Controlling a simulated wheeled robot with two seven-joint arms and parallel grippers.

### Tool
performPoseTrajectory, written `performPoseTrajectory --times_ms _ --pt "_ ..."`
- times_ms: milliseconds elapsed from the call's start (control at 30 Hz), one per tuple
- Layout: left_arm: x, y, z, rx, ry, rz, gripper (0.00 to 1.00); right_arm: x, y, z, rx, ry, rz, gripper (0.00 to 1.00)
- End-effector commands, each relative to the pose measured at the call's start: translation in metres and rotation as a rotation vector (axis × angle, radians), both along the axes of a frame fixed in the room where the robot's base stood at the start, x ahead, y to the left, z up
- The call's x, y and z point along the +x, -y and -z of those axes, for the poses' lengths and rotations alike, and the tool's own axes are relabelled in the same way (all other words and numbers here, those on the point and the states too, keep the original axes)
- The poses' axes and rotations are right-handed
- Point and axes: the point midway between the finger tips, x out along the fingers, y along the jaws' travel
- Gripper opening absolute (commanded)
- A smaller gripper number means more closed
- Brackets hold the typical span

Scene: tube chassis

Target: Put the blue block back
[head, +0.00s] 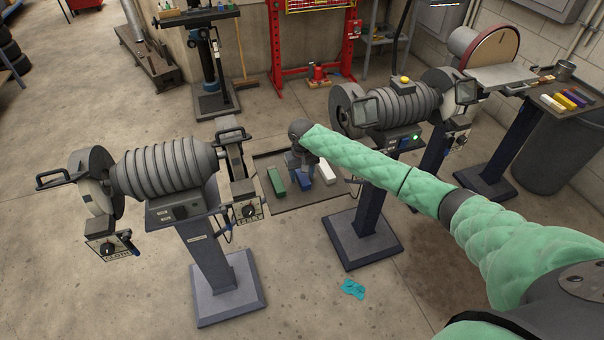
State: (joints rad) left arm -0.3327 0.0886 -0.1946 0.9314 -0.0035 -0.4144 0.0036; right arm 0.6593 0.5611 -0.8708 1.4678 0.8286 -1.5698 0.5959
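A blue block (305,182) shows just below my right gripper (300,167), between a green block (276,180) and a white block (326,172). The three appear to be over or on a dark rectangular floor panel (262,205) between two pedestal machines. My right arm reaches in from the right, and its gripper points down. The wrist hides the top of the blue block and most of the fingers. I cannot tell whether the gripper touches or holds the blue block. My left gripper is out of view.
A buffing machine (165,172) stands at the left, and another (395,103) stands behind my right arm. A bench at the right holds several coloured bars (570,97) beside a disc sander (488,48). A teal cloth (352,289) lies on open floor in front.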

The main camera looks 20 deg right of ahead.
Motion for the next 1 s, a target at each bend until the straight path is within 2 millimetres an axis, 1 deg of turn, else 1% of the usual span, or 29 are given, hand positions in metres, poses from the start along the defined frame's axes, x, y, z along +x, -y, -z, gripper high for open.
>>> performPoseTrajectory --times_ms 167,267,333,400,467,600,800,900,1000 --pt "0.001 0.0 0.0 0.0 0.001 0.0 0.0 0.0 0.0 -0.001 0.0 0.0 0.0 0.52" --pt "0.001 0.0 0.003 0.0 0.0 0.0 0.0 0.001 0.0 -0.006 0.0 0.001 0.001 0.52" --pt "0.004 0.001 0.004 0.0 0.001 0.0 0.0 0.001 0.0 -0.013 0.001 0.003 0.0 0.52" --pt "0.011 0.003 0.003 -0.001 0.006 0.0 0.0 0.001 0.0 -0.023 0.001 0.003 0.0 0.52" --pt "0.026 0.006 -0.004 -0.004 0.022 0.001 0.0 0.0 0.0 -0.034 0.0 0.003 -0.001 0.52" --pt "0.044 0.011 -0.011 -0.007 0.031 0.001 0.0 0.001 0.0 -0.062 0.001 0.004 -0.001 0.52" --pt "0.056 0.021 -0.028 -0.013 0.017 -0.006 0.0 0.0 0.0 -0.097 0.001 0.002 0.0 0.52" --pt "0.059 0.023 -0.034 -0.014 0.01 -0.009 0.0 0.0 0.0 -0.109 0.001 0.001 0.0 0.52" --pt "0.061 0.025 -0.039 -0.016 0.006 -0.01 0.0 0.0 0.0 -0.117 0.0 0.0 0.0 0.52"
